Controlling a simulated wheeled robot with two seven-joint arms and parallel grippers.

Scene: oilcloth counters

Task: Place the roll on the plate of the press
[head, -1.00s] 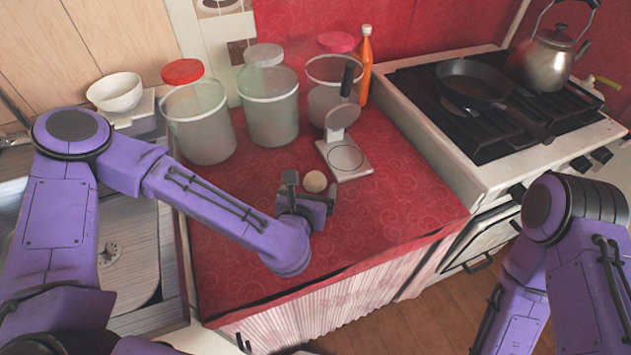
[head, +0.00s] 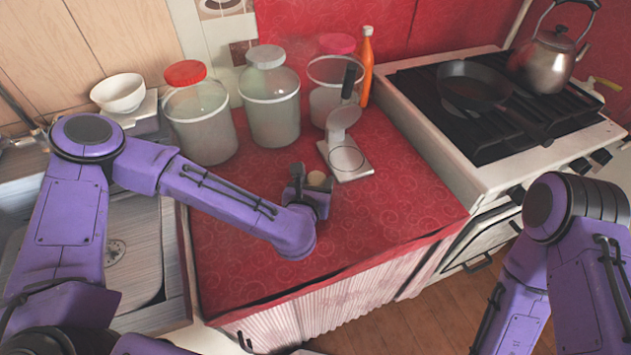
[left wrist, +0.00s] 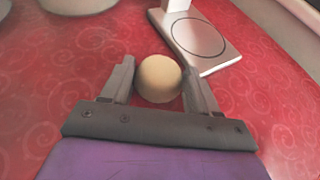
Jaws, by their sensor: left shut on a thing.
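A small round beige roll (head: 316,178) is between the fingers of my left gripper (head: 309,182), which is shut on it. In the left wrist view the roll (left wrist: 158,78) sits between the two dark fingers of the gripper (left wrist: 160,85). The silver press (head: 345,150) stands just beyond and to the right, its lid and dark handle raised. Its flat plate, marked with a dark circle, is bare; it also shows in the left wrist view (left wrist: 199,38). The roll is apart from the plate. My right gripper is out of view.
A stove (head: 450,150) with a pan (head: 473,86) and kettle (head: 549,62) is to the right. The red counter's front is clear.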

